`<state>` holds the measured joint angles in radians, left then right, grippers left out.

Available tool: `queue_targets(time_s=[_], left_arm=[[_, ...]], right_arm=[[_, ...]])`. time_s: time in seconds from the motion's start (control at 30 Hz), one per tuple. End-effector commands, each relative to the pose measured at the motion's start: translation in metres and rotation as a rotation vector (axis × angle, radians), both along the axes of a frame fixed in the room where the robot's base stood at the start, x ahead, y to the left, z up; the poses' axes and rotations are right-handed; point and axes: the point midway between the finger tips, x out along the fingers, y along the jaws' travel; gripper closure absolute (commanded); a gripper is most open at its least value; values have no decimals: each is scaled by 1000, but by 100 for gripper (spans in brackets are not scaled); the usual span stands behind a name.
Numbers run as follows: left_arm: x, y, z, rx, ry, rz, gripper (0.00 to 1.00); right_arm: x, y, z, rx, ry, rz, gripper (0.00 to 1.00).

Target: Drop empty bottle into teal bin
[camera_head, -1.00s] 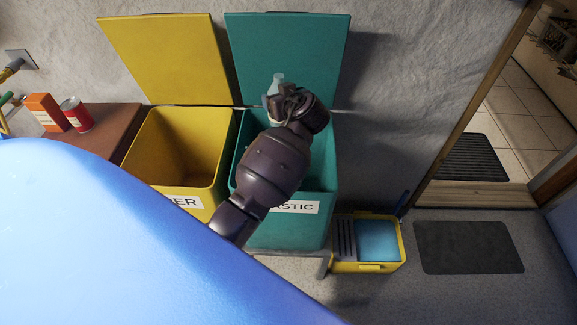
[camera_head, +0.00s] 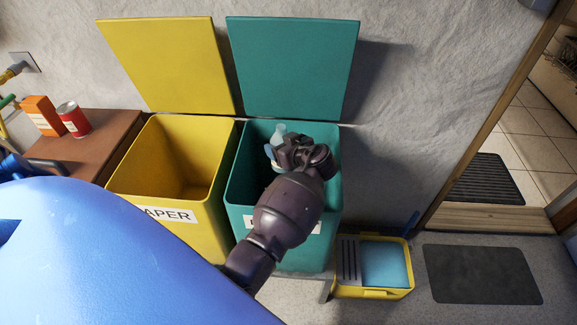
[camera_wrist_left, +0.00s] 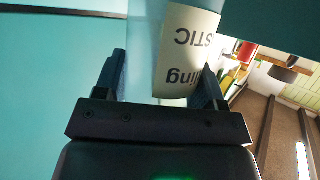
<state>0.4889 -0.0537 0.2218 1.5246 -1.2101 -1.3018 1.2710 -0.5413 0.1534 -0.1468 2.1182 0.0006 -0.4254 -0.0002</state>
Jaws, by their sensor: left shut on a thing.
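The teal bin (camera_head: 332,190) stands with its lid (camera_head: 290,70) raised against the wall. Its front label is mostly hidden by my left arm. My left gripper (camera_head: 288,147) is over the bin's opening and shut on the bottle (camera_head: 278,131), a pale, translucent bottle whose top shows beyond the fingers. In the left wrist view, the bottle's white printed label (camera_wrist_left: 185,55) shows between the two fingers of my left gripper (camera_wrist_left: 163,80), with teal surfaces around it. How deep the bottle sits relative to the rim I cannot tell. My right gripper is not in view.
An open yellow bin (camera_head: 180,165) labelled for paper adjoins on the left. A brown cabinet (camera_head: 95,155) holds an orange box (camera_head: 43,116) and a red can (camera_head: 74,119). A yellow bucket (camera_head: 373,266) stands low at the right, near a dark floor mat (camera_head: 482,274).

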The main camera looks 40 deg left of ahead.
Motion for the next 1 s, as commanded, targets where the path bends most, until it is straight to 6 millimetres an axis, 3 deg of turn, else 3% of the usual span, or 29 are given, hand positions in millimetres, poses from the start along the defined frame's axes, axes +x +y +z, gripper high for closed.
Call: queue_targets(time_s=[0.1,0.43,0.47,0.6,0.63,1.0], left_arm=[[0,0,-11,0,4,-2,89],[1,0,-11,0,-2,-1,89],[0,0,-11,0,-2,-1,32],[0,0,-11,0,-2,-1,10],[0,0,-11,0,-2,-1,7],[-1,-6,-9,0,-2,-2,7]], right_arm=[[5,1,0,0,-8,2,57],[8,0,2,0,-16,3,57],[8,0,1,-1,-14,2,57],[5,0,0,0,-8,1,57],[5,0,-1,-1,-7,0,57],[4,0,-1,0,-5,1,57]])
